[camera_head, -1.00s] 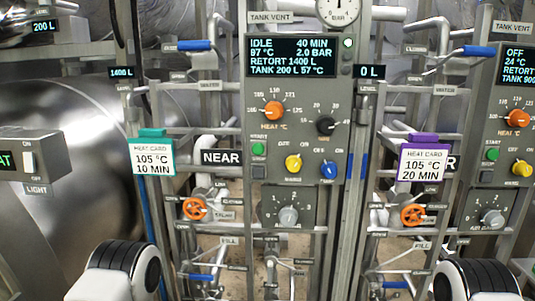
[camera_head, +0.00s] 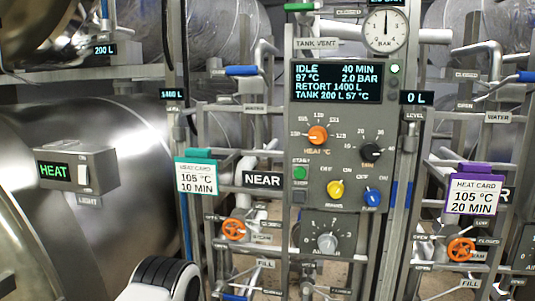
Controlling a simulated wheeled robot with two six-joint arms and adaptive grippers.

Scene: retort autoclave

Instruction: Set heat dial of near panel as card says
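The near panel (camera_head: 350,172) stands right of centre, with the NEAR sign (camera_head: 262,180) at its left. Its display (camera_head: 337,82) reads IDLE, 97 °C, 40 MIN, 2.0 BAR. The orange heat dial (camera_head: 317,135) sits at its upper left, marked HEAT °C; its pointer setting is too small to read. The teal heat card (camera_head: 196,177) beside the panel reads 105 °C, 10 MIN. A purple heat card (camera_head: 474,193) at the right reads 105 °C, 20 MIN. Neither gripper is in view; only a white and black link of my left arm shows at the bottom.
Beside the heat dial is a black dial (camera_head: 370,153). Below are a green button (camera_head: 300,173), yellow knob (camera_head: 336,189), blue knob (camera_head: 372,196) and grey dial (camera_head: 327,243). Pipes and orange handwheels (camera_head: 234,230) flank the panel. A light switch box (camera_head: 77,169) is at left.

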